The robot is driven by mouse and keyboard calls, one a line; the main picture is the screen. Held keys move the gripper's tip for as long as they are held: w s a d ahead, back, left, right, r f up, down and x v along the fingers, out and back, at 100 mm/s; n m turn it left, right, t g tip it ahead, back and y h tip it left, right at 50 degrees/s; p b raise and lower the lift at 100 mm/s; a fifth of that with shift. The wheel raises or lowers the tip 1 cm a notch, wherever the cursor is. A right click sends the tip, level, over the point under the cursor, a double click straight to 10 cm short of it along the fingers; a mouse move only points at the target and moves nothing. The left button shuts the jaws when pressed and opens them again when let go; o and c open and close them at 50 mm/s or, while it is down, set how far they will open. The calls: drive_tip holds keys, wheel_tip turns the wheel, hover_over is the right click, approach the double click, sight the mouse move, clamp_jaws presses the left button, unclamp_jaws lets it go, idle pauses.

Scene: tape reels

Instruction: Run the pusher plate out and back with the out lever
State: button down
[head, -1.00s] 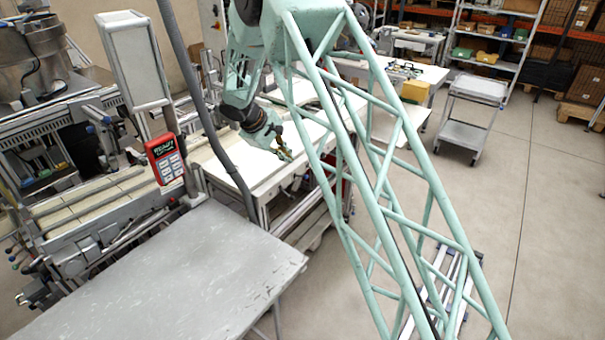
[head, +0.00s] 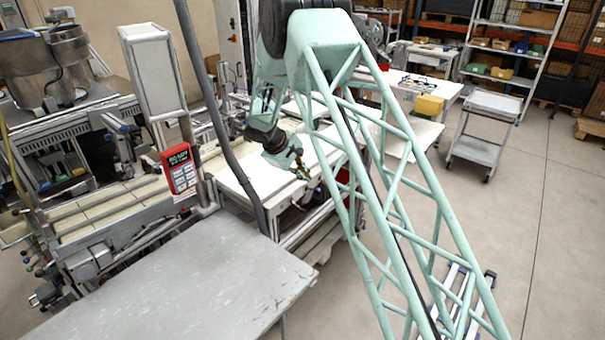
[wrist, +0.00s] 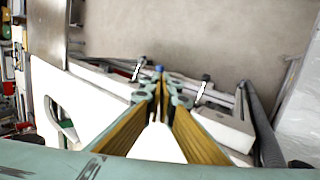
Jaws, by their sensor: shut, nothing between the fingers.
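My gripper (head: 303,172) hangs over the front edge of the white-topped bench (head: 232,182) in the head view. In the wrist view my gripper (wrist: 158,95) has brass-coloured fingers that meet at the tips, with nothing seen between them. Beyond the tips are two thin pale levers with dark knobs, a left lever (wrist: 136,70) and a right lever (wrist: 201,91). A small blue knob (wrist: 158,69) lies just past the fingertips. I cannot tell which of these is the out lever. The pusher plate cannot be made out. The fingers appear apart from both levers.
A grey worn table (head: 190,285) stands in front. A red handheld unit (head: 181,169) hangs on a post beside a machine line. A grey cable hose (head: 235,150) runs down by the bench. A trolley (head: 485,105) stands behind on open floor.

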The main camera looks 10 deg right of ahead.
sight(317, 190)
drive_tip(key=shift+p+x, duration=0.5)
drive_tip(key=shift+x, duration=3.85)
drive_tip(key=shift+f+b, duration=0.15)
drive_tip(key=shift+b, duration=0.5)
drive_tip(key=shift+d+b, duration=0.15)
drive_tip(key=shift+b, duration=0.25)
